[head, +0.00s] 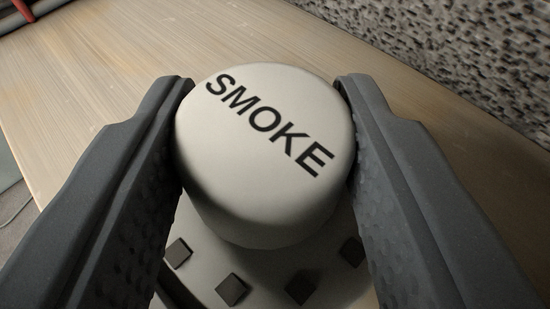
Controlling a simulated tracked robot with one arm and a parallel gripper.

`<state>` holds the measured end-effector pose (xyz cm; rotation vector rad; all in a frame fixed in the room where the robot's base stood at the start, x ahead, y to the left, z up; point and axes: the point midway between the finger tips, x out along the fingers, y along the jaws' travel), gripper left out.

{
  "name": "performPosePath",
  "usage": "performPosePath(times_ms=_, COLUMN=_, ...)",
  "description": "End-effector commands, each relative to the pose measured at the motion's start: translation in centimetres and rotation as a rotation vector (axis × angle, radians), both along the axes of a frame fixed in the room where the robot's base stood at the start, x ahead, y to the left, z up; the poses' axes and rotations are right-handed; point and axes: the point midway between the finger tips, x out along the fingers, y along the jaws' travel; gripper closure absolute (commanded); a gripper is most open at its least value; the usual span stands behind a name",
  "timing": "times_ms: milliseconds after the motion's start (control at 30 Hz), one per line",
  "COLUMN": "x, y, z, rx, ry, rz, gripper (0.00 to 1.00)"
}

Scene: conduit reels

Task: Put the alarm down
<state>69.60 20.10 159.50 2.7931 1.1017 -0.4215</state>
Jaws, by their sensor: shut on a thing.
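The alarm (262,150) is a pale, round smoke alarm with the word SMOKE in black letters on its domed top. It fills the middle of the head view. My gripper (264,95) is shut on it, with one dark finger against its left side and one against its right side. A wider pale base with several small dark square blocks shows below the dome, toward the bottom of the view. I cannot tell whether the alarm touches the surface beneath it.
A light wooden surface (110,75) spreads behind and beside the alarm. A rough, speckled grey wall (450,50) runs along the upper right. A red object (22,9) shows at the top left corner. The surface's left edge drops to a grey floor. The wood left of the alarm is clear.

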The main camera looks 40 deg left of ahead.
Motion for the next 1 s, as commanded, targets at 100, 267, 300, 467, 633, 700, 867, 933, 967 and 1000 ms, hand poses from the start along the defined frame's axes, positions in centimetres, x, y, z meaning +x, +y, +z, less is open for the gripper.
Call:
performPosePath(times_ms=100, x=0.1, y=0.0, z=-0.8, rx=0.000, ry=0.001, rz=0.001, gripper=0.86)
performPosePath(times_ms=267, x=0.0, y=0.0, z=-1.4, rx=0.001, ry=-0.001, rz=0.000, gripper=0.86)
performPosePath(times_ms=300, x=0.0, y=0.0, z=-1.4, rx=0.000, ry=0.000, rz=0.000, gripper=0.86)
performPosePath(times_ms=467, x=0.0, y=-0.1, z=-1.4, rx=0.000, ry=0.001, rz=-0.001, gripper=0.86)
performPosePath(times_ms=633, x=0.0, y=-0.1, z=-1.5, rx=0.000, ry=0.001, rz=-0.001, gripper=0.86)
performPosePath(times_ms=700, x=0.0, y=-0.1, z=-1.7, rx=0.000, ry=0.001, rz=-0.001, gripper=0.86)
performPosePath(times_ms=867, x=0.0, y=-0.1, z=-1.6, rx=0.000, ry=0.001, rz=-0.001, gripper=0.40)
performPosePath(times_ms=933, x=0.0, y=-0.1, z=-1.6, rx=-0.001, ry=0.001, rz=-0.001, gripper=0.40)
performPosePath(times_ms=967, x=0.0, y=-0.1, z=-1.6, rx=-0.001, ry=0.001, rz=-0.001, gripper=0.40)
performPosePath(times_ms=1000, x=0.0, y=-0.1, z=-1.6, rx=-0.001, ry=0.001, rz=-0.001, gripper=0.40)
